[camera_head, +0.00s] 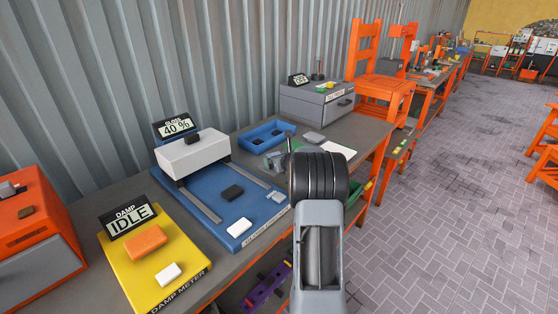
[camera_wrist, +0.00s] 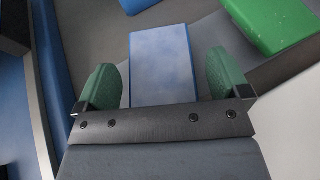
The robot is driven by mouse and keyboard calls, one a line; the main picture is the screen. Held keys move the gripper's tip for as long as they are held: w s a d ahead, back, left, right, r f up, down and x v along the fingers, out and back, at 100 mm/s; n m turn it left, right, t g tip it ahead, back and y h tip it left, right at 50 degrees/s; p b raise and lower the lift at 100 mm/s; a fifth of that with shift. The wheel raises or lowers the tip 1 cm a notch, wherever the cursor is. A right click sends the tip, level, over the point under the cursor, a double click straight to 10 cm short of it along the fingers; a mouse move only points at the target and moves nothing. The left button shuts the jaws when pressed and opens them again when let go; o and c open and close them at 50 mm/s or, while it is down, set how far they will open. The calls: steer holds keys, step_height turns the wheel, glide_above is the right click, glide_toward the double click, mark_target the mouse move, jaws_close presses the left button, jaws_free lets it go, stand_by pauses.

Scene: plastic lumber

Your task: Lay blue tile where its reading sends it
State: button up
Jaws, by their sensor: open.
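In the wrist view a blue tile (camera_wrist: 160,60) lies flat on a grey surface. My gripper (camera_wrist: 165,80) is open, with one green fingertip on each side of the tile and a gap at both sides. In the head view my arm hides much of this spot, and I cannot make out the tile. The blue gloss meter (camera_head: 210,228) has a white bridge (camera_head: 192,155) and its display (camera_head: 177,126) reads 40 %. The yellow damp meter (camera_head: 190,283) has a display (camera_head: 130,220) that reads IDLE.
An orange block (camera_head: 146,243) and a white block (camera_head: 168,273) lie on the damp meter. A dark block (camera_head: 232,193) and a white block (camera_head: 239,228) lie on the gloss meter. A blue tray (camera_head: 265,136) and a grey drawer box (camera_head: 316,104) with an OFF sign stand behind.

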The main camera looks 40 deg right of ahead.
steer(key=shift+r+p, duration=0.25)
steer(key=shift+p, duration=0.05)
steer(key=v, duration=1.2)
